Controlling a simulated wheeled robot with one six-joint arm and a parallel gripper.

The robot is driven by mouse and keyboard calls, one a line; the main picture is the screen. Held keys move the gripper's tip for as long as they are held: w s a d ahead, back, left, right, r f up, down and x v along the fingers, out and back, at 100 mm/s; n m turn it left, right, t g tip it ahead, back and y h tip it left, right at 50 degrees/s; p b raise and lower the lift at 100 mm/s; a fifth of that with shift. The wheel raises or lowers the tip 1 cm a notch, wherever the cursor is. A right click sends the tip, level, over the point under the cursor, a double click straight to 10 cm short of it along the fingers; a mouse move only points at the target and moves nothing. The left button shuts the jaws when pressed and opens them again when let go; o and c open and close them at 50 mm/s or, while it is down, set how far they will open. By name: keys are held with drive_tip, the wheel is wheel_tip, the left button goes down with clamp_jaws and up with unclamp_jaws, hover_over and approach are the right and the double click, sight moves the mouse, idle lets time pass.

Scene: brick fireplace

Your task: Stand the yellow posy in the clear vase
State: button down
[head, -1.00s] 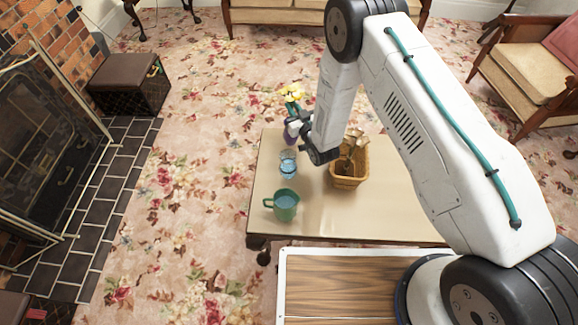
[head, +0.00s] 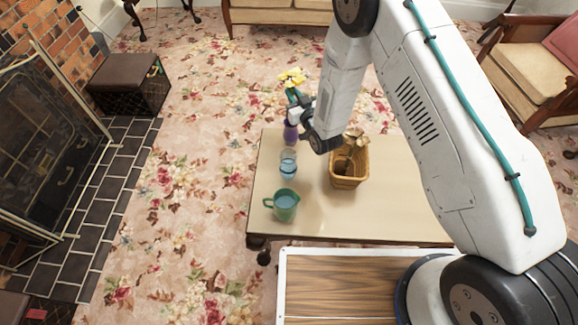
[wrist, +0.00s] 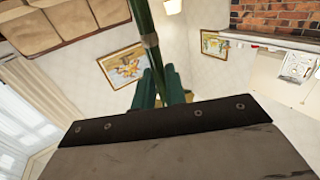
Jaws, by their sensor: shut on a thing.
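The yellow posy (head: 292,77) is held upright above the table's far left part, its yellow blooms on top. My gripper (head: 294,98) is shut on its green stems, which show between the teal fingers in the wrist view (wrist: 147,40). The clear vase (head: 288,163) stands on the table nearer than the gripper, with bluish water in its lower part. The posy is apart from it. A purple vase (head: 290,133) stands behind the clear vase, just below my gripper in the picture. Whether the stem ends are clear of the purple vase is hidden.
A teal jug (head: 285,206) of water stands in front of the clear vase. A wicker basket (head: 349,170) with brownish contents stands to the right. The low table (head: 400,215) is bare at its front and right. A dark crate-like stool (head: 128,80) is far left.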

sight(294, 84)
drive_tip(key=shift+r, duration=2.15)
